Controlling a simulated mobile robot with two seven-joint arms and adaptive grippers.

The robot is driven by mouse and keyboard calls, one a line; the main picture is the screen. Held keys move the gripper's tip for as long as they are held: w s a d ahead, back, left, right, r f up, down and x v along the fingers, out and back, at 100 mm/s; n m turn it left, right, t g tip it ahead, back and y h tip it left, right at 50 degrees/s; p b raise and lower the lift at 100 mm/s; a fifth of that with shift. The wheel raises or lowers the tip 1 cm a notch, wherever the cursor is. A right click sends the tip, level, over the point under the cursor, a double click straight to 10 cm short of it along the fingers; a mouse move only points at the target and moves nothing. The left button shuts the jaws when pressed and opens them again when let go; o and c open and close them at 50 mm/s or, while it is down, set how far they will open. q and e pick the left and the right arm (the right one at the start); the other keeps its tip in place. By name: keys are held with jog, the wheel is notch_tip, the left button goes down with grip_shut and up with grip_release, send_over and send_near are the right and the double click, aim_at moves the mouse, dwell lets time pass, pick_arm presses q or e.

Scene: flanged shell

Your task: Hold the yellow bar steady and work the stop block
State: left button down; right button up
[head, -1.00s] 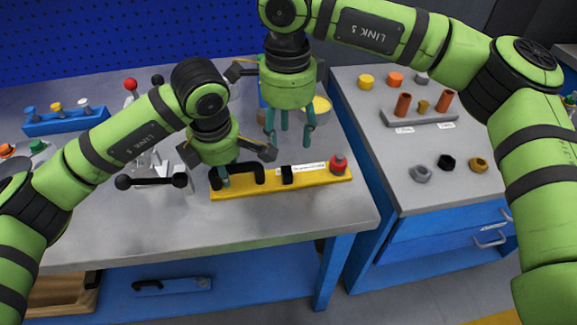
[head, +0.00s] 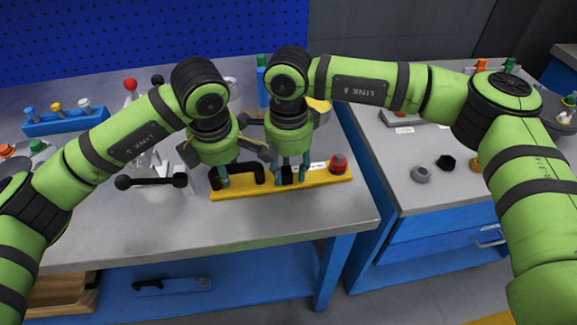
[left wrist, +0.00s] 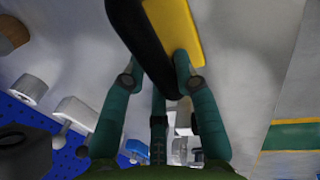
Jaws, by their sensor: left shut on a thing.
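The yellow bar (head: 325,180) lies along the front of the grey bench, with a black handle (head: 251,166) at its left and a red knob (head: 338,163) at its right. My left gripper (head: 225,180) is shut on the handle. The left wrist view shows the handle (left wrist: 140,35) between the fingers, with the bar (left wrist: 183,30) beyond. My right gripper (head: 290,178) points down over the middle of the bar. Its fingers look spread around the small black stop block (head: 287,174), which they partly hide. I cannot see contact with the block.
A lever with black knobs (head: 150,181) stands just left of the bar. A blue rack (head: 65,120) is at the back left. A second bench to the right holds nuts (head: 421,174). The bench front (head: 270,225) is clear.

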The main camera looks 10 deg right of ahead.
grip_shut()
jog(key=shift+d, duration=1.8)
jog(key=o, duration=0.7)
grip_release()
jog(key=shift+c, duration=0.2)
notch_tip(320, 180, up, 12)
